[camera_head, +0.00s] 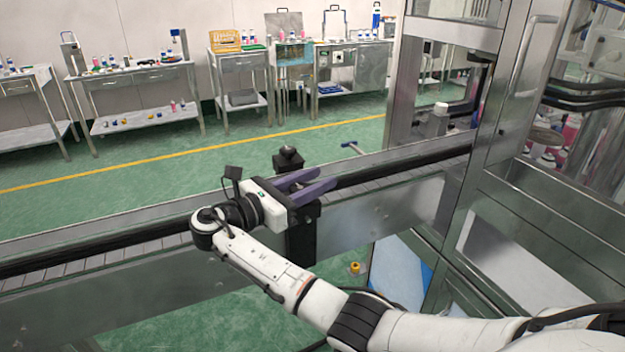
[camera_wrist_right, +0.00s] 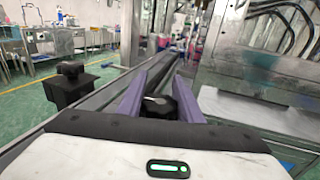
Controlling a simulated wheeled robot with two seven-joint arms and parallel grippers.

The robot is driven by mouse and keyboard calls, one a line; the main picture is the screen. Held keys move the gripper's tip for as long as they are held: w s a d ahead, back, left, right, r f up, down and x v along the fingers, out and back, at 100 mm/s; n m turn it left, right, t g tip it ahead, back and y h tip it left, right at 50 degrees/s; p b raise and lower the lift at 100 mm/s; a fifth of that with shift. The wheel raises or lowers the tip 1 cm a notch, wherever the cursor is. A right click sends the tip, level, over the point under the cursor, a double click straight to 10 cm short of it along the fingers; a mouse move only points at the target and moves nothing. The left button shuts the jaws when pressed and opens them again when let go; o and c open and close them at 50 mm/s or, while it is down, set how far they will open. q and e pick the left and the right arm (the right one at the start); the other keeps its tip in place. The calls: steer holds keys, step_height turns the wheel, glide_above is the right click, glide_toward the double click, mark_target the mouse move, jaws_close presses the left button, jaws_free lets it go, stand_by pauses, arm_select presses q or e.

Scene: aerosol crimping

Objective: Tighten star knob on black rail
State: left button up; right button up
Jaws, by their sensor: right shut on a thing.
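My right gripper (camera_head: 322,178) reaches over the conveyor from the front, with its two purple fingers pointing right along the black rail (camera_head: 400,167). In the right wrist view a dark faceted knob (camera_wrist_right: 160,106) sits between the purple fingers of the gripper (camera_wrist_right: 158,88), which is shut on it. In the head view the fingers and wrist hide this knob. A black bracket (camera_head: 302,238) stands below the fingers on the near side. The black rail (camera_wrist_right: 158,70) runs away ahead of the fingers in the wrist view. My left gripper is not in view.
A second black block (camera_head: 288,161) with a knob on top stands on the far side of the conveyor; it shows at left in the wrist view (camera_wrist_right: 70,88). A steel-framed machine enclosure (camera_head: 480,170) rises at right.

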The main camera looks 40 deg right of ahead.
mark_target(291, 191)
steer(key=shift+s+m+g, duration=0.2)
steer(key=shift+m+g, duration=0.2)
steer(key=shift+g, duration=0.3)
steer(key=o, duration=1)
steer(key=shift+o, duration=0.2)
steer(key=a, duration=0.3)
steer(key=a+b, duration=0.1)
steer(key=a, duration=0.3)
steer(key=a+b, duration=0.1)
steer(key=a, duration=0.2)
steer(key=shift+w+a, duration=0.15)
steer(key=shift+w, duration=0.15)
